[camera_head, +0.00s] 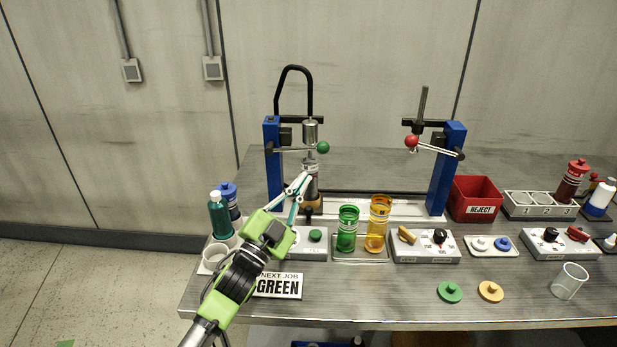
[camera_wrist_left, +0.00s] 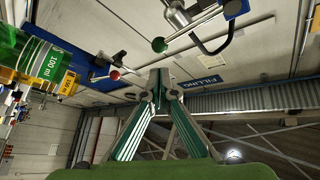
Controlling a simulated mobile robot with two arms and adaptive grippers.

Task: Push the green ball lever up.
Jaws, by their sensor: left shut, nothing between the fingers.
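The green ball (camera_head: 323,147) sits at the right end of a thin lever (camera_head: 290,149) on the left blue post. The lever looks about level. My left gripper (camera_head: 304,180) is shut and empty, its fingertips below and a little left of the ball in the head view. In the left wrist view the green ball (camera_wrist_left: 159,44) shows just beyond the shut fingertips (camera_wrist_left: 161,82), with a visible gap in the picture. I cannot tell the true distance. My right gripper is not in view.
A metal filling cylinder (camera_head: 311,135) stands beside the lever, close to my gripper. A red ball lever (camera_head: 412,141) is on the right post. Green (camera_head: 347,230) and orange (camera_head: 378,225) cylinders stand in front. A sign (camera_head: 278,285) reads "NEXT JOB GREEN".

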